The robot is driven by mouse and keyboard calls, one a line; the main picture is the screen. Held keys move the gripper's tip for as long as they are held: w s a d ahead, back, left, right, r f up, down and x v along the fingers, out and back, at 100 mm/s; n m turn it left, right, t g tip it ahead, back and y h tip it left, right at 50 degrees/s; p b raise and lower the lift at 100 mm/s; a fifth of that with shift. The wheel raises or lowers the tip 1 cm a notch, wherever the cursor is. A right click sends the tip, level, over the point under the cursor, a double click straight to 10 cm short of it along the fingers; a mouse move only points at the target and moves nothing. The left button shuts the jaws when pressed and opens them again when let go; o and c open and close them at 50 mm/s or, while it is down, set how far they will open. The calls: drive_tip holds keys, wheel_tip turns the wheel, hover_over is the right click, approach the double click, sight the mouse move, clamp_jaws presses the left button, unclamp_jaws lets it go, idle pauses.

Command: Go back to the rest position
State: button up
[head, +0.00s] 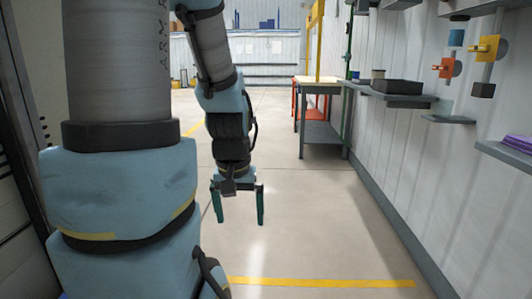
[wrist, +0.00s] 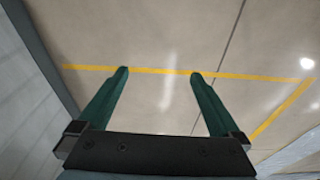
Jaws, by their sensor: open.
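My gripper (head: 239,205) hangs pointing down at the end of my arm, near the middle of the head view. Its two green fingers are spread apart with nothing between them. In the wrist view my gripper (wrist: 158,72) shows both fingers open over bare floor. No object is held or touched.
A yellow floor line (head: 320,282) crosses the pale floor in front. A wall with shelves (head: 400,97) runs along the right, holding a dark tray (head: 397,86). A grey workbench (head: 320,138) stands further back. A purple item (head: 518,143) lies at far right. The middle floor is clear.

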wheel_tip(320, 180, up, 15)
drive_tip(key=s+p, duration=0.1)
drive_tip(key=p, duration=1.5)
drive_tip(key=shift+a+r, duration=0.15)
drive_tip(key=shift+a, duration=0.25)
